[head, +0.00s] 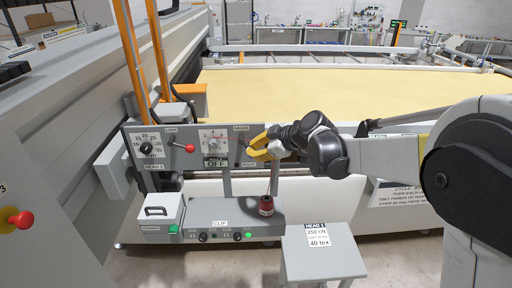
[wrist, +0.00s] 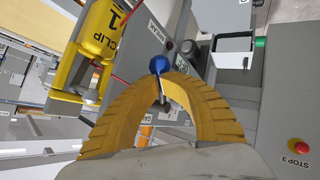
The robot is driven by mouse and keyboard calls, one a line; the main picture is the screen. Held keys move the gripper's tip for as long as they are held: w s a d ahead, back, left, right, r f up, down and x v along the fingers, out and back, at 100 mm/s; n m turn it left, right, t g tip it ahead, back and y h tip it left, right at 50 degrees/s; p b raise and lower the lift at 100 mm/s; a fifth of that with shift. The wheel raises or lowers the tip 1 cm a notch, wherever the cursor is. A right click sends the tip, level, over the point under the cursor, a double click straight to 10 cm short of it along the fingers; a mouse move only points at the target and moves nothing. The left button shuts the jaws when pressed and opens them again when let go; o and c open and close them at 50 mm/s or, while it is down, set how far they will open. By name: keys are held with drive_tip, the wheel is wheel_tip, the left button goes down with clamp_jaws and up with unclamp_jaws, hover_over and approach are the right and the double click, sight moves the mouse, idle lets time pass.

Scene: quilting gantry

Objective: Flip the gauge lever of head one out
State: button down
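The gauge lever has a blue knob (wrist: 159,64) on a thin metal rod. In the wrist view it sits right at the tips of my gripper (wrist: 157,82), with its rod crossing into the arch of the yellow fingers. The fingers bend inward and their tips come together there. I cannot tell whether the lever is pinched between them or only touched. In the head view my gripper (head: 248,147) is at the right end of the head one panel (head: 178,168), just below the GAUGE label (head: 241,127). The lever is hard to make out in that view.
A red-knobbed LOCK lever (head: 189,148) and a dial (head: 147,148) are on the same panel. A dark red cone (head: 266,205) stands on the CLIP ledge below. In the wrist view a yellow CLIP tool (wrist: 97,40) is close at upper left. A red stop button (wrist: 298,145) is at right.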

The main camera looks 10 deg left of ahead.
drive_tip(key=shift+a+f+b, duration=0.3)
drive_tip(key=shift+f+b, duration=0.2)
drive_tip(key=shift+b, duration=0.15)
drive_tip(key=shift+a+f, duration=0.1)
drive_tip(key=shift+a, duration=0.05)
drive_tip(key=shift+r+p, duration=0.35)
drive_tip(key=shift+r, duration=0.5)
drive_tip(key=shift+s, duration=0.1)
